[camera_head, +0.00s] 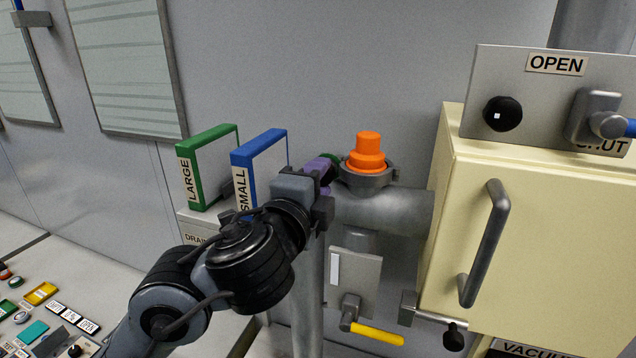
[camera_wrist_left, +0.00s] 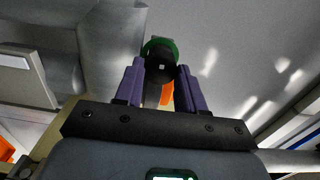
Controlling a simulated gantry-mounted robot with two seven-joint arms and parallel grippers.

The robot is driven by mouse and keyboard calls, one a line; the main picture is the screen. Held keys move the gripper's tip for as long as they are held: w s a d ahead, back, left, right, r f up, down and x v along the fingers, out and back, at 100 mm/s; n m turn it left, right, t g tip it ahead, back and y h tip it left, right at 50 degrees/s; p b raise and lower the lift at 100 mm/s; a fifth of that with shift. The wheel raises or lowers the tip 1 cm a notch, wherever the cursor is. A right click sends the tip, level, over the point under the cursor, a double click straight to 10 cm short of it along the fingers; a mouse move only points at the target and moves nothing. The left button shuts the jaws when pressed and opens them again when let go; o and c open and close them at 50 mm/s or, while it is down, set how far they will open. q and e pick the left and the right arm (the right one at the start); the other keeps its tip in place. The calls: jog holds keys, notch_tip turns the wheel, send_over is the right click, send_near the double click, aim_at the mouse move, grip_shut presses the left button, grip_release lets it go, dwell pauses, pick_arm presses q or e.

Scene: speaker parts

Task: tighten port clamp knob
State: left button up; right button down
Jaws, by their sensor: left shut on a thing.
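The port clamp is a dark grey ring (camera_head: 367,178) around the top of a grey pipe, with a stepped orange plug (camera_head: 368,152) standing upright in it. The clamp knob (camera_head: 331,158) shows as a bit of green at the ring's left side, mostly hidden by my gripper. In the left wrist view the knob (camera_wrist_left: 161,62) is black with a green rim. My left gripper (camera_head: 321,168) has purple fingers and reaches in from the left. It is shut on the knob, with one finger (camera_wrist_left: 132,82) on each side. My right gripper is not in view.
Green LARGE (camera_head: 208,132) and blue SMALL (camera_head: 260,138) frames stand left of the pipe, close behind my left arm. A cream cabinet (camera_head: 530,230) with a grey handle stands right. A yellow-handled valve (camera_head: 377,333) is below, and a control panel (camera_head: 45,315) is lower left.

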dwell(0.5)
pick_arm(q)
jog(key=o, duration=0.8)
jog(key=shift+s, duration=0.15)
jog(key=p+v, duration=0.3)
jog(key=v, duration=0.7)
jog(key=shift+s+a, duration=0.2)
jog(key=shift+s, duration=0.1)
